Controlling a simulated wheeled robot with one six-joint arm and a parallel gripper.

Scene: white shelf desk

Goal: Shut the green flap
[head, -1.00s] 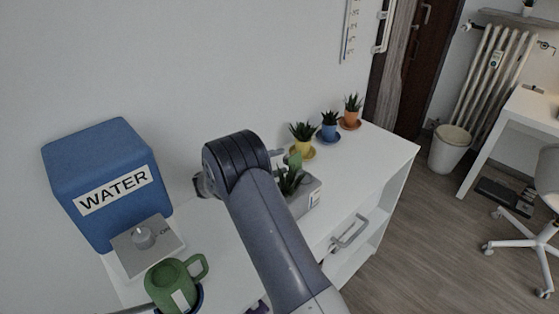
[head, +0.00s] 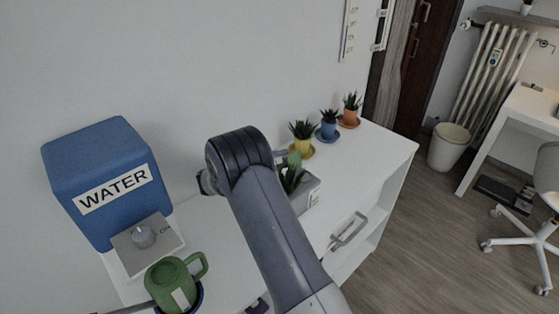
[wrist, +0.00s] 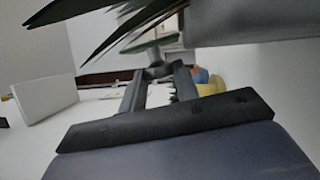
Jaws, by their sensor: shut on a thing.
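The green flap shows in the head view (head: 295,159) as a small green patch at the grey box (head: 312,192), behind spiky leaves. In the wrist view a narrow dark green piece (wrist: 150,46) lies just beyond my fingertips and seems to be the flap seen nearly edge-on. My gripper (wrist: 158,72) has its fingers closed in on a small grey part at that green piece. In the head view my arm hides most of the gripper and part of the box. I cannot tell the flap's exact angle.
Spiky leaves (wrist: 110,25) hang close above my fingers. Potted plants in yellow (head: 303,149), blue (head: 328,131) and orange (head: 348,120) pots stand behind the box. A blue water tank (head: 105,180) and a green mug (head: 170,284) are at the left.

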